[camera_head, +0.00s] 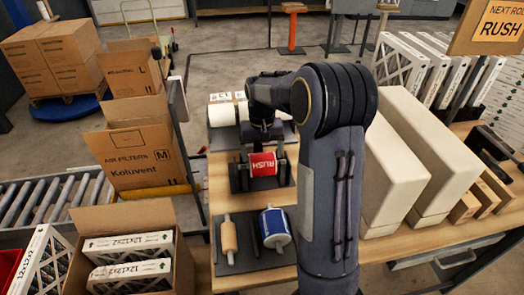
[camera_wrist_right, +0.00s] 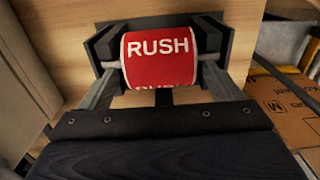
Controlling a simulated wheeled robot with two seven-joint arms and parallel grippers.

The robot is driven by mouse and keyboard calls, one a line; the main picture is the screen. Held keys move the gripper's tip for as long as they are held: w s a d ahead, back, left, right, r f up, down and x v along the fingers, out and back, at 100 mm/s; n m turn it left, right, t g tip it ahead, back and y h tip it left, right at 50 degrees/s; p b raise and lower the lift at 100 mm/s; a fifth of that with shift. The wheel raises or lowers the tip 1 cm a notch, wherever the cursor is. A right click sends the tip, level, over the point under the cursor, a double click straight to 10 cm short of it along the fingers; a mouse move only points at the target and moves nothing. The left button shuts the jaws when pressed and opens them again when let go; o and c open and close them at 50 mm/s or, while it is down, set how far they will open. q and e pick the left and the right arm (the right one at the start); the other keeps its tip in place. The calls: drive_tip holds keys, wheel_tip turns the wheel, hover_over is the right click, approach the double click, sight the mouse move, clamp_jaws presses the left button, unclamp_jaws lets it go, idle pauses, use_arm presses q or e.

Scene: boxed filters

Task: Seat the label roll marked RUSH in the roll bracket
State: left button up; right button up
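The red label roll marked RUSH (camera_head: 263,163) lies level on its spindle in the dark roll bracket (camera_head: 262,184), between its two side plates. In the right wrist view, the RUSH roll (camera_wrist_right: 158,50) has a spindle end showing on each side, close to the plates of the bracket (camera_wrist_right: 222,38). My right gripper (camera_head: 262,146) is just above the bracket, reaching down. In the wrist view my right gripper (camera_wrist_right: 159,80) has its fingers wide apart, one on each side of the roll, with small gaps showing. My left gripper is not in view.
A blue roll (camera_head: 275,228) and a tan roll (camera_head: 229,238) lie on a dark mat in front. A white roll (camera_head: 226,110) lies behind the bracket. Large cream blocks (camera_head: 425,160) stand right of my arm. A sign (camera_head: 498,22) reads RUSH. Boxed filters (camera_head: 130,262) stand at left.

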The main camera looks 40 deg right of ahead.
sight(262, 156)
drive_tip(key=shift+o, duration=1.1)
wheel_tip(262, 156, up, 8)
drive_tip(key=shift+f+b, duration=0.1)
drive_tip(key=shift+b, duration=0.2)
drive_tip(key=shift+s, duration=0.1)
